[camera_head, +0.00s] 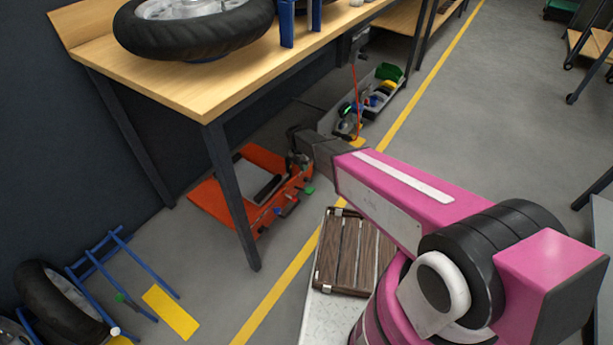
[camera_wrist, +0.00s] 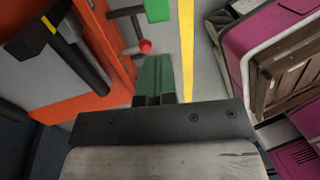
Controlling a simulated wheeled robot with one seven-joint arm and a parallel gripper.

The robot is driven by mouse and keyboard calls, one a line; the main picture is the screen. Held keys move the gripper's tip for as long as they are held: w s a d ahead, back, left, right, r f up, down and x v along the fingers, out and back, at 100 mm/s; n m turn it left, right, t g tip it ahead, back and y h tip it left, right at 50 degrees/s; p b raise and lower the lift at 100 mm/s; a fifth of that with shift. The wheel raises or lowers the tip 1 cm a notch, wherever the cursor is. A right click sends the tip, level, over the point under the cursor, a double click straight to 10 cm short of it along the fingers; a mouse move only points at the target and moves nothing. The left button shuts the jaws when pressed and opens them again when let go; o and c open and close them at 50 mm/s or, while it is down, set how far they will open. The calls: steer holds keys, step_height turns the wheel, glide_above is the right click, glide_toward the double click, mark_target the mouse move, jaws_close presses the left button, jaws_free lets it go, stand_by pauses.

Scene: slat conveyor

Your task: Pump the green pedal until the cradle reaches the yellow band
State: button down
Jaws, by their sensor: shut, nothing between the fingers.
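The orange lift (camera_head: 212,198) sits on the floor under the workbench, partly hidden by a table leg. A small green pedal (camera_head: 310,189) shows at its right side; a bright green piece, which looks like this pedal, is at the top of the wrist view (camera_wrist: 156,10). A dark bar on the lift (camera_head: 267,188), possibly the cradle, lies low. In the wrist view a dark part carries a small yellow mark (camera_wrist: 48,24); I cannot tell whether it is the yellow band. My gripper (camera_wrist: 155,82) is shut and empty, above the floor beside the lift, with the pedal beyond its tips.
A red knob (camera_wrist: 145,46) is close to my fingertips. The workbench (camera_head: 205,95) with its dark legs overhangs the lift. A grey bin of coloured parts (camera_head: 375,95) stands behind. A yellow floor line (camera_head: 275,290) runs alongside. Blue stand and wheel (camera_head: 62,300) are at lower left.

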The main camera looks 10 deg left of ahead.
mark_target(312, 191)
steer(key=x, duration=1.3)
steer(key=shift+s+d+f+t+y, duration=0.3)
steer(key=shift+d+f+y, duration=0.2)
steer(key=shift+y, duration=0.2)
steer(key=shift+d+f+t+y, duration=0.2)
steer(key=shift+f+t+y, duration=0.1)
steer(key=shift+f+y, duration=0.45)
steer(key=shift+d+f+y, duration=0.1)
steer(key=shift+f+y, duration=0.25)
steer(key=shift+f, duration=0.9)
steer(key=shift+s, duration=0.1)
